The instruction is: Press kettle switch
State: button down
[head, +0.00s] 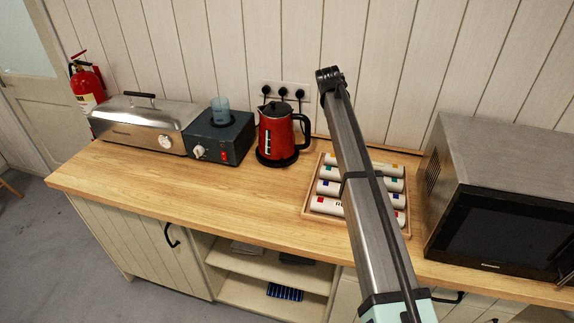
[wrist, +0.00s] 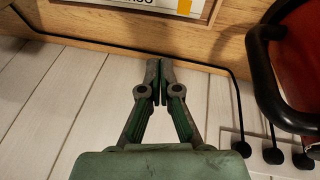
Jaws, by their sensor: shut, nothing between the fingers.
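The red kettle (head: 275,135) stands upright on the counter (head: 148,187), its black handle on the right and a black lid on top. Its handle (wrist: 262,75) also shows at the right of the wrist view, cut off by the frame edge. I cannot make out the kettle's switch in either view. My gripper (wrist: 159,70) is shut and empty, in front of the panelled wall, with its tips towards the counter's back edge. It is apart from the kettle. In the head view I cannot pick out its fingers.
A tray of rolls (head: 306,208) lies right of the kettle, partly behind my arm. A microwave (head: 500,210) stands at the right. A blue-grey heater box (head: 218,140) and a steel warmer (head: 140,122) stand left. Wall sockets (head: 276,88) with black plugs and a cable are behind.

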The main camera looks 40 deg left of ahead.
aim_at(284, 164)
jog(key=s+a+f+n+g, duration=0.1)
jog(key=s+a+f, duration=0.1)
jog(key=s+a, duration=0.4)
jog(key=s+a+f+n+g+y, duration=0.1)
jog(key=s+a+f+g, duration=0.1)
jog(key=s+a, duration=0.4)
jog(key=s, duration=0.4)
jog(key=shift+a+f+g, duration=0.25)
jog(key=shift+f+g, duration=0.05)
jog(key=shift+w+f, duration=0.1)
jog(key=shift+f, duration=0.05)
jog(key=shift+w+a+f+b, duration=0.15)
jog(key=shift+f+b, duration=0.65)
jog(key=shift+f, duration=0.9)
jog(key=shift+w+a+f+b, duration=0.1)
jog(key=shift+f+b, duration=0.7)
jog(key=shift+f, duration=0.85)
jog(key=shift+f, duration=0.1)
